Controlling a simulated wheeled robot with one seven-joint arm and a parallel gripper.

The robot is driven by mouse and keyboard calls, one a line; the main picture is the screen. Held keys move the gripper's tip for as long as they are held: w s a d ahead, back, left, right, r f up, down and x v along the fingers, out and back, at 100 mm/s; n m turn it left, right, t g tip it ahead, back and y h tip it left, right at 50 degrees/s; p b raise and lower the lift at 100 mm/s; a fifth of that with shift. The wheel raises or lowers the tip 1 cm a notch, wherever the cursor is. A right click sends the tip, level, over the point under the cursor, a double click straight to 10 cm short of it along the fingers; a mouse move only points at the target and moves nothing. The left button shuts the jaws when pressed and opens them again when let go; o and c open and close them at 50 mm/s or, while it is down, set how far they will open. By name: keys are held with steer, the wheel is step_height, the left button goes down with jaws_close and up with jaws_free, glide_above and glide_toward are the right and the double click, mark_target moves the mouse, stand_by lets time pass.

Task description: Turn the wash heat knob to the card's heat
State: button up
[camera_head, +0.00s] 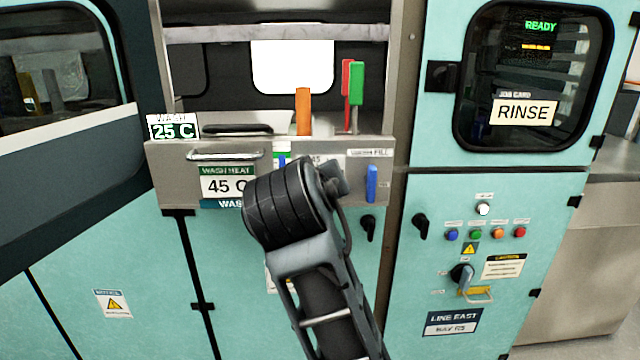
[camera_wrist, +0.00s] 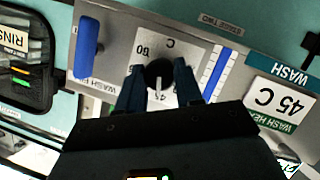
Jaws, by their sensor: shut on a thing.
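The wash heat card (camera_head: 222,184) reads 45 C on the panel front; it shows upside down in the wrist view (camera_wrist: 272,98). The dark wash heat knob (camera_wrist: 159,70) sits on a white dial plate (camera_wrist: 185,46) with printed marks, partly covered. A pale line on the knob points toward the bottom of the wrist view. My gripper (camera_wrist: 158,78) is shut on the knob, one finger on each side. In the head view my arm hides the knob and fingers. A green display (camera_head: 173,131) reads 25 C.
A blue handle (camera_head: 371,183) stands right of my arm; it also shows in the wrist view (camera_wrist: 88,47). A blue-marked strip (camera_wrist: 219,75) lies beside the dial. Orange (camera_head: 303,110) and green (camera_head: 356,85) handles stand in the bay above. A RINSE job card (camera_head: 524,112) is on the right window.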

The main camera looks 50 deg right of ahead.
steer(key=o, duration=1)
steer(key=shift+f, duration=0.1)
steer(key=shift+o, duration=0.2)
steer(key=v, duration=0.7)
steer(key=shift+s+a+b, duration=0.2)
steer(key=shift+a+b, duration=0.1)
steer(key=shift+a, duration=0.05)
